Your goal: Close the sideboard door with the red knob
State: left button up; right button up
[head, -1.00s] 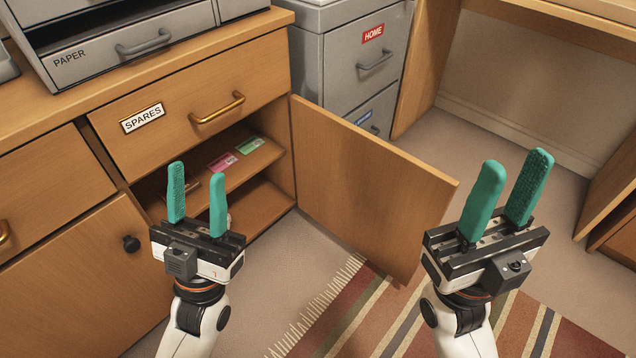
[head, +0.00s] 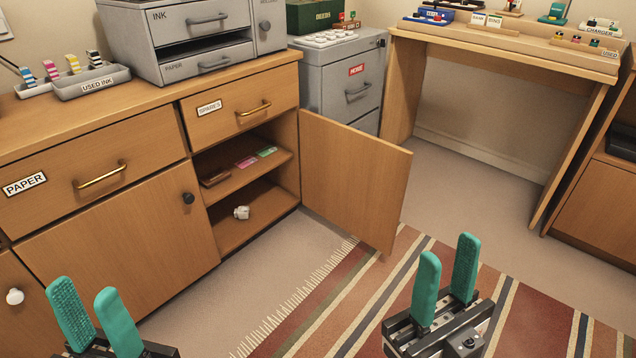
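The sideboard (head: 85,138) stands along the left. Its right-hand door (head: 352,178) is swung wide open, and I see its inner face; no red knob shows, as the outer face is turned away. The middle door with the black knob (head: 188,198) is shut. My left gripper (head: 92,312) is open and empty at the lower left. My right gripper (head: 445,285) is open and empty, in front of the open door and apart from it.
A door with a white knob (head: 14,296) is at the far left. A grey cabinet (head: 338,85) stands behind the open door, and a desk (head: 500,60) is at the back right. A striped rug (head: 400,300) covers the floor ahead. Carpet right of the door is clear.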

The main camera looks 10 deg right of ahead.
aim_at(356, 180)
jog(key=l+u, duration=0.1)
jog(key=u, duration=0.35)
jog(key=i+l+u, duration=0.15)
jog(key=u, duration=0.3)
jog(key=l+u, duration=0.15)
jog(key=u, duration=0.3)
jog(key=l+u, duration=0.15)
jog(key=u, duration=0.3)
jog(key=k+l, duration=0.1)
jog(key=l, duration=2.05)
jog(key=k+l, duration=0.15)
jog(key=l, duration=0.95)
